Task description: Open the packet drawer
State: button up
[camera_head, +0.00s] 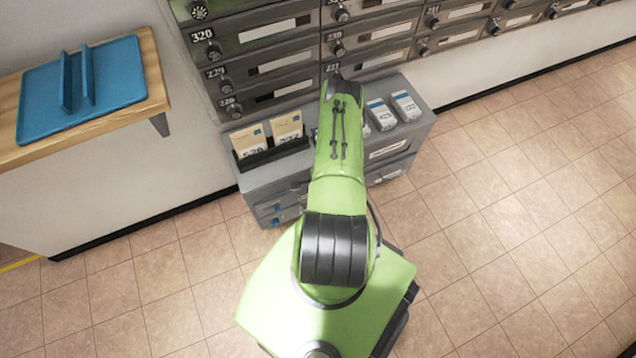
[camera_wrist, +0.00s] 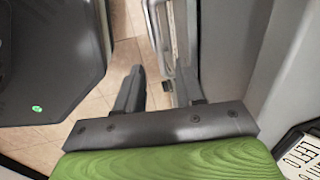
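The low grey cabinet (camera_head: 250,180) stands on the floor below the mailboxes, with drawer fronts on its front side. I cannot read which is the packet drawer. My arm hides the cabinet's middle and my gripper in the head view. In the wrist view my gripper (camera_wrist: 157,80) is open, its two dark fingers apart with floor showing between them. A pale metallic handle-like part (camera_wrist: 168,35) lies close to the right finger; I cannot tell whether they touch. The grey cabinet face (camera_wrist: 232,50) is just right of it.
Card packets (camera_head: 287,127) and white boxes (camera_head: 405,106) stand on the cabinet top. Mailboxes (camera_head: 280,60) line the wall above. A wooden shelf (camera_head: 155,75) with a blue tray (camera_head: 115,75) juts out at left. Tiled floor (camera_head: 520,220) is clear at right.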

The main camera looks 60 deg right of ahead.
jog(key=f, duration=0.2)
jog(key=f+b, duration=0.1)
jog(key=f, duration=0.1)
jog(key=w+f+b, duration=0.1)
jog(key=f, duration=0.1)
jog(key=shift+d, duration=0.3)
grip_shut()
